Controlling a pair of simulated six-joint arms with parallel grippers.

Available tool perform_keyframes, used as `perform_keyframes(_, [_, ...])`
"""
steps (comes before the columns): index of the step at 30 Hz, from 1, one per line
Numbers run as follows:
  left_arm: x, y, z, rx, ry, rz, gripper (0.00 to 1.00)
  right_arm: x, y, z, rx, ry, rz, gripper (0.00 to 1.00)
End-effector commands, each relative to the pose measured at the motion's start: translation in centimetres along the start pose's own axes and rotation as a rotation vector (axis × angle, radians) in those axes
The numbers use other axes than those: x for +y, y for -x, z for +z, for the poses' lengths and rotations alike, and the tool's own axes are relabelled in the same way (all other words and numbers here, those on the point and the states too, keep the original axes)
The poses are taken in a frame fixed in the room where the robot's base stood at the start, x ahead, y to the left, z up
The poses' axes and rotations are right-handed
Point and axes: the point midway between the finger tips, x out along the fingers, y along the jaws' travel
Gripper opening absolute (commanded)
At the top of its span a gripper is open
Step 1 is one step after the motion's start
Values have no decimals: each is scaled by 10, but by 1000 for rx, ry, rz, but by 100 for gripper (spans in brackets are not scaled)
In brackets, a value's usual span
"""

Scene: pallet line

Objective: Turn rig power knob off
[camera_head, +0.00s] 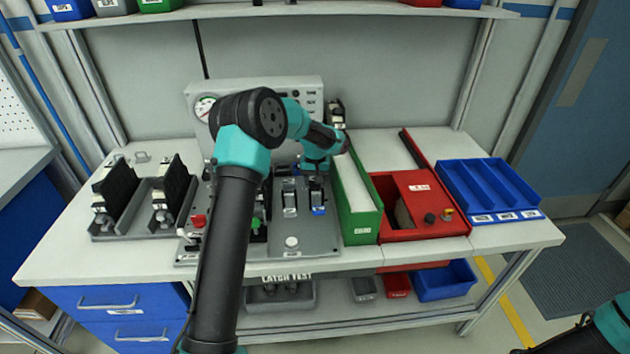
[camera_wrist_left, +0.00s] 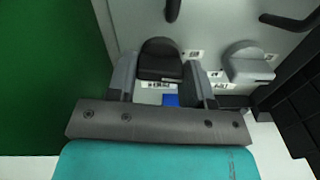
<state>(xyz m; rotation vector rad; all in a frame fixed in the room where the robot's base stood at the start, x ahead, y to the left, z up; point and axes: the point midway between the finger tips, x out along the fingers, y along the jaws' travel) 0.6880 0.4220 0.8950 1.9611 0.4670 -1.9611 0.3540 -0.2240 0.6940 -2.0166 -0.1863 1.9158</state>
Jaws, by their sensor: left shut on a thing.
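The test rig is a grey panel (camera_head: 325,245) on the bench with an upright back plate. My left gripper (camera_head: 316,182) reaches down over the right side of the rig, beside the green bin. In the left wrist view its two grey fingers (camera_wrist_left: 162,78) are closed on either side of a dark rounded knob (camera_wrist_left: 160,50). A blue patch (camera_wrist_left: 171,100) shows just below the knob. A second, grey knob (camera_wrist_left: 247,62) stands to its right, apart from the fingers. I cannot read the small labels, so I cannot tell which knob is the power knob. My right gripper is not in view.
The long green bin (camera_head: 361,227) stands close on the gripper's right, with a red bin (camera_head: 455,228) and a blue tray (camera_head: 524,214) beyond. Black racks (camera_head: 116,195) stand on the left. A gauge (camera_head: 204,107) is on the rig's back plate. A shelf (camera_head: 380,11) hangs above.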

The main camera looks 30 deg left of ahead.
Motion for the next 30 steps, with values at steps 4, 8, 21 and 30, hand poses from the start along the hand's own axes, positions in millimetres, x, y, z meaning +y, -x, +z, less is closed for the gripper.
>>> perform_keyframes(4, [0, 0, 0, -1, 86, 0, 23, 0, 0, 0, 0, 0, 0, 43])
perform_keyframes(8, [0, 0, 0, -1, 136, 0, 23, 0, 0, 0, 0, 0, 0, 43])
perform_keyframes(21, [0, 0, 0, -1, 174, 0, 23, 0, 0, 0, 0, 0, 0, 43])
perform_keyframes(30, [0, 0, 0, 0, 173, 0, 64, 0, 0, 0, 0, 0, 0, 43])
